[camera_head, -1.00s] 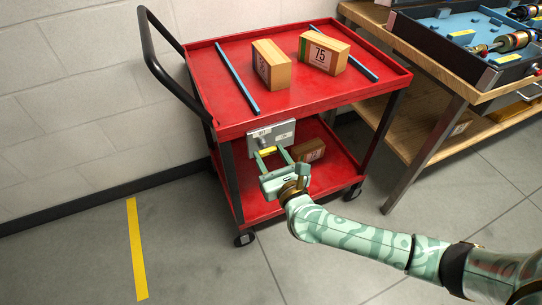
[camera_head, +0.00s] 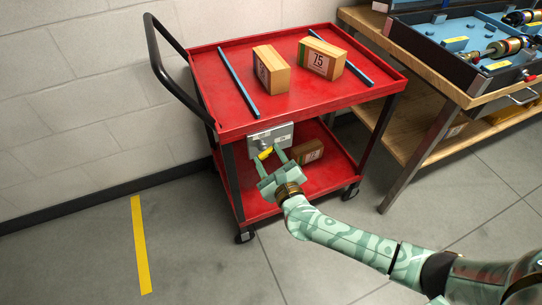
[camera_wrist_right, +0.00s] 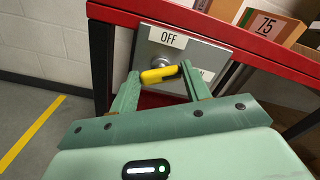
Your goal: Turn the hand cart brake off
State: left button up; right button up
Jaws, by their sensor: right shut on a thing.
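The red hand cart (camera_head: 285,102) stands by the wall. A grey brake plate (camera_head: 282,133) is on its near side, below the top shelf. In the right wrist view the plate carries an OFF label (camera_wrist_right: 167,38) at the top and a partly hidden label (camera_wrist_right: 207,75) at the right. The yellow brake handle (camera_wrist_right: 158,76) lies across the plate, slightly tilted, its left end lower. My right gripper (camera_wrist_right: 160,72) is shut on the handle, one finger at each end; it also shows in the head view (camera_head: 268,155). My left gripper is not in view.
Two boxes (camera_head: 321,58) and two blue rails (camera_head: 238,82) lie on the cart's top. Another box (camera_head: 307,152) sits on the lower shelf, right of my gripper. A wooden bench (camera_head: 425,100) with a blue tray stands at the right.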

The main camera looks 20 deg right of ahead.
jog(key=shift+r+n+p, duration=0.15)
jog(key=shift+n+p, duration=0.25)
jog(key=shift+n, duration=0.5)
jog(key=shift+a+n, duration=0.1)
jog(key=shift+n, duration=0.4)
jog(key=shift+n+p, duration=0.6)
jog(key=shift+n, duration=0.3)
jog(key=shift+c, duration=0.2)
jog(key=n, duration=0.1)
jog(key=n+p, duration=0.1)
jog(key=n, duration=0.1)
jog(key=n+p, duration=0.1)
jog(key=n, duration=0.1)
jog(key=shift+f, duration=0.25)
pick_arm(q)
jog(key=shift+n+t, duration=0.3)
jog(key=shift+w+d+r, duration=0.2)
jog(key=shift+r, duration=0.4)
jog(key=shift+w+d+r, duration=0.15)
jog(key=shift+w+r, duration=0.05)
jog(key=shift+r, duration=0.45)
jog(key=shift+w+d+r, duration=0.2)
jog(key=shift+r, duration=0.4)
pick_arm(e)
jog(key=shift+a+f+n, duration=0.1)
jog(key=shift+n, duration=1.1)
jog(key=shift+o, duration=0.2)
jog(key=shift+f, duration=0.1)
